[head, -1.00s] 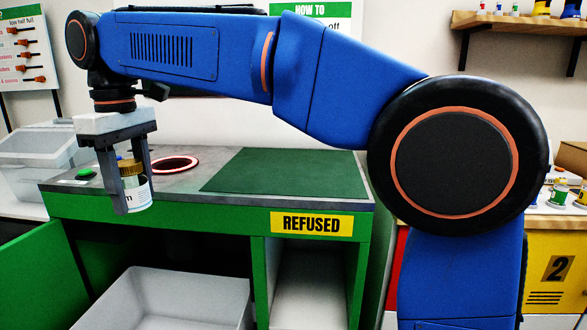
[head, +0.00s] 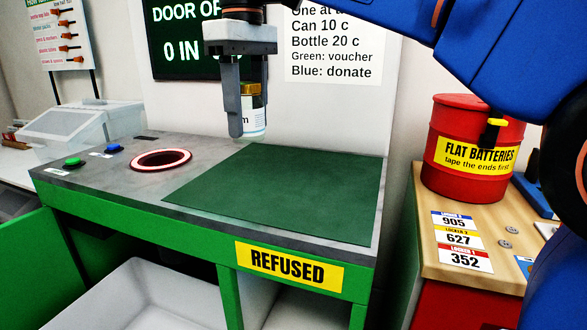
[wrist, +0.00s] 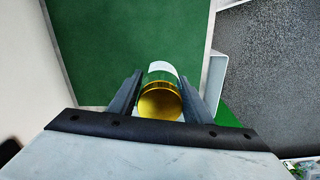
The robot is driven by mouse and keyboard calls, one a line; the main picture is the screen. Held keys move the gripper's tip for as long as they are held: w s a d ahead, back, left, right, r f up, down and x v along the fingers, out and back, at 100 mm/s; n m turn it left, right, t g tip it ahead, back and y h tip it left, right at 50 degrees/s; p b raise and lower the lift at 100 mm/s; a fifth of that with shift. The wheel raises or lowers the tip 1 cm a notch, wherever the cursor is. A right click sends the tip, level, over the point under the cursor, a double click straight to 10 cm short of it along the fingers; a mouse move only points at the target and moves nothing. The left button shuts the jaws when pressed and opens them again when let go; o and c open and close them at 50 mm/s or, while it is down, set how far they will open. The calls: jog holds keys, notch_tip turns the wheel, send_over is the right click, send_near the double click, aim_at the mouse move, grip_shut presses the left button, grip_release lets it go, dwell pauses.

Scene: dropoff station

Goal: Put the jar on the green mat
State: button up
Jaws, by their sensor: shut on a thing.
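The jar (head: 253,112) has a gold lid and a white label, and it is upright between the fingers of my gripper (head: 248,115). My gripper is shut on it and holds it in the air. In the head view the jar shows in front of the back edge of the green mat (head: 290,194). The mat lies flat and bare on the grey counter top. In the wrist view the jar's gold lid (wrist: 160,101) faces the camera between the two fingers, with the green mat (wrist: 100,50) below and beyond it.
A red-ringed round opening (head: 160,159) and green and blue buttons (head: 113,148) are on the counter left of the mat. A red battery drum (head: 470,150) stands on a wooden-topped cabinet at right. A white bin (head: 140,295) sits under the counter beside the REFUSED sign (head: 289,266).

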notch_tip(320, 180, down, 9)
jog(key=shift+f, duration=0.1)
dwell(0.4)
jog(key=shift+f, duration=0.15)
jog(key=o, duration=1.1)
jog(key=shift+o, duration=0.2)
notch_tip(320, 180, up, 11)
jog(key=shift+r, duration=0.65)
